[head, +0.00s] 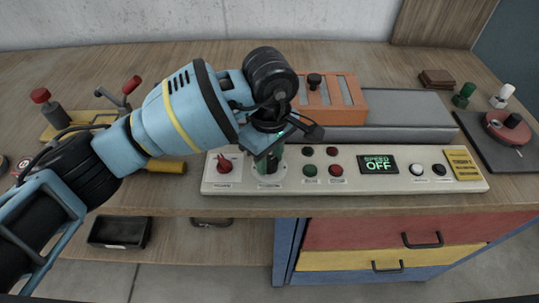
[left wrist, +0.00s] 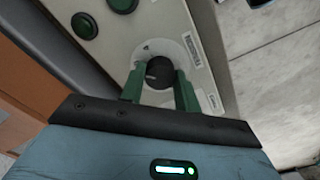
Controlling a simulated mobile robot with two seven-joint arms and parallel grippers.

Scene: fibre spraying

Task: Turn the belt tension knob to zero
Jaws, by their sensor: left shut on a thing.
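The control panel (head: 400,188) is a long cream box at the front of the bench. My left gripper (head: 268,165) reaches down over its left part, at the dial right of the red knob (head: 224,165). In the left wrist view, the green fingers of my left gripper (left wrist: 160,88) are shut on a dark round knob (left wrist: 160,70), one finger on each side. The knob has a pale pointer mark and sits on a white round dial plate (left wrist: 185,55). In the head view the gripper mostly hides this knob. The dial's lettering is too small to read. My right gripper is not in view.
An orange slotted block (head: 345,95) and a grey housing (head: 410,112) stand behind the panel. Red-knobbed levers (head: 131,85) stand at the left. The front right bench top is fairly clear.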

